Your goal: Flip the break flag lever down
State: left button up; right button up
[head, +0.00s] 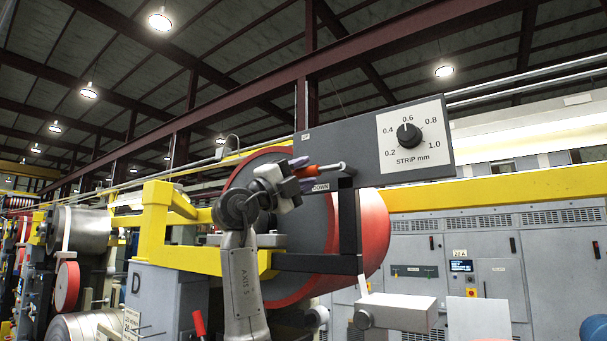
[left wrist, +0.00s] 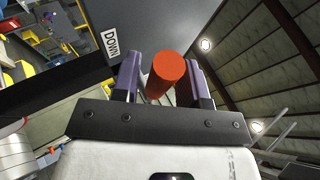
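The break flag lever has an orange-red grip (head: 306,171) on a thin metal rod (head: 332,167) and lies nearly level along the dark grey strip panel (head: 350,140). A white DOWN label (head: 321,187) sits just below it. My left gripper (head: 296,172) is at the grip's left end in the head view. In the left wrist view, the round red grip (left wrist: 166,78) lies between the two purple fingers (left wrist: 163,80). The fingers are apart, with narrow gaps beside the grip. The DOWN label (left wrist: 111,42) shows beyond the left finger.
The panel carries a STRIP mm dial (head: 409,134) with a black knob. A large red-edged roll (head: 375,228) and a yellow frame (head: 155,215) stand behind my left arm. A black post (head: 349,225) is under the panel. Grey cabinets (head: 500,255) line the right.

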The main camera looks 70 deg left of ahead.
pick_arm(q)
jog(key=shift+o, duration=0.7)
jog(key=shift+s+f, duration=0.2)
jog(key=b+v, duration=0.4)
jog(key=v, duration=0.9)
jog(key=shift+s+d, duration=0.1)
jog(key=shift+s, duration=0.05)
